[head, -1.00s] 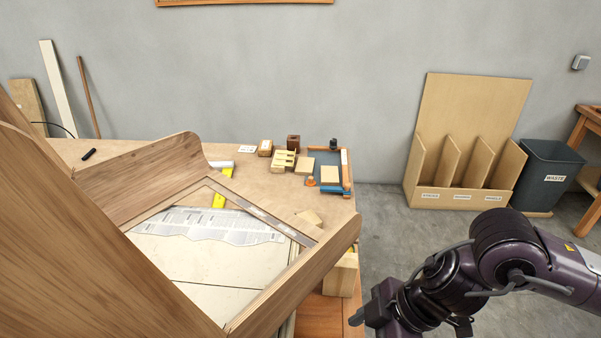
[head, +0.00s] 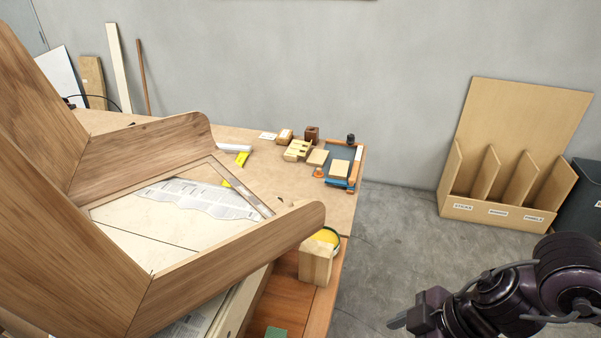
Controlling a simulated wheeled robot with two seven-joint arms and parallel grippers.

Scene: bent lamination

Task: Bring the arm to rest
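My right arm comes in at the lower right of the head view. Its dark gripper (head: 399,321) points left over the grey floor, apart from the bench and clear of any object. Only a small part of its fingers shows, so I cannot tell whether they are open or shut. Nothing is seen in it. My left arm and gripper are not in view.
A large wooden piece with curved sides (head: 225,262) fills the left, over the workbench (head: 325,205). A wooden block (head: 316,264) stands at the bench's right side. A divided rack (head: 486,210) and a dark bin (head: 584,197) stand at right. Floor between is clear.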

